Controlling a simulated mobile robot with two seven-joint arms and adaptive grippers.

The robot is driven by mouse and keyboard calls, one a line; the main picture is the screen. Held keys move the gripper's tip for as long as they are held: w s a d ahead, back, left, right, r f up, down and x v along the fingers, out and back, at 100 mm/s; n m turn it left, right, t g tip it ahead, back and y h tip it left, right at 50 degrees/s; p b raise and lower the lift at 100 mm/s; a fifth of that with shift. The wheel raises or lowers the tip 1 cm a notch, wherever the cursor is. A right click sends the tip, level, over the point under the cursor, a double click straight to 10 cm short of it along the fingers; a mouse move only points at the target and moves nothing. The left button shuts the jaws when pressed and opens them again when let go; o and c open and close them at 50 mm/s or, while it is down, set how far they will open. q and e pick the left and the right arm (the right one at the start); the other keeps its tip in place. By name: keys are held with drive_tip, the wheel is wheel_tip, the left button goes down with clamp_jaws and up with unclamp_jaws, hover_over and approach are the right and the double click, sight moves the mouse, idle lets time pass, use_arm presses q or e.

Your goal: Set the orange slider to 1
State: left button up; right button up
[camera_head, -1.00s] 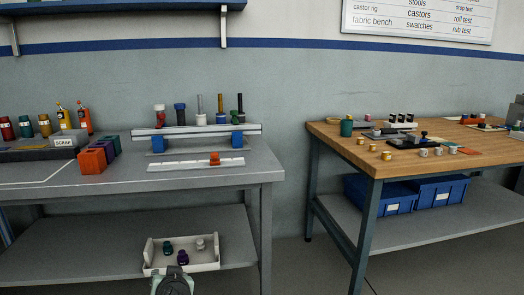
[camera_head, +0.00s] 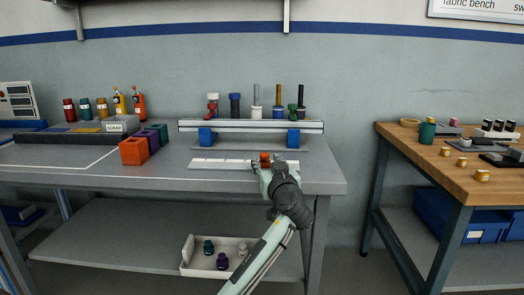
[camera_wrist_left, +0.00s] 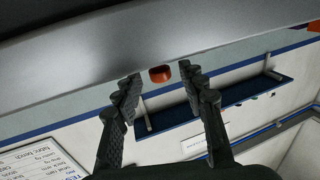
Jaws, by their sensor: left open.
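The orange slider (camera_head: 265,156) stands near the right end of a white strip (camera_head: 222,163) on the grey bench. Markings on the strip are too small to read. My left gripper (camera_head: 268,170) is at the bench's front part, just in front of the slider, and its wrist partly hides the strip's right end. In the left wrist view the orange slider (camera_wrist_left: 160,74) appears between and just beyond the two spread fingertips (camera_wrist_left: 160,80). The gripper is open, and I cannot tell whether a finger touches the slider. My right gripper is out of view.
A rail rack (camera_head: 255,126) with several coloured pegs stands behind the strip. An orange box (camera_head: 133,151) is to the left. A white tray (camera_head: 190,262) with bottles sits on the lower shelf. A wooden table (camera_head: 455,170) stands to the right, across a gap.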

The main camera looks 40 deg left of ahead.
sight(262, 153)
use_arm(q)
drive_tip(key=x, duration=0.6)
drive_tip(key=shift+r, duration=0.1)
drive_tip(key=shift+w+a, duration=0.4)
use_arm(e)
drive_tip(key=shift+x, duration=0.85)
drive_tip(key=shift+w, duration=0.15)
use_arm(q)
clamp_jaws()
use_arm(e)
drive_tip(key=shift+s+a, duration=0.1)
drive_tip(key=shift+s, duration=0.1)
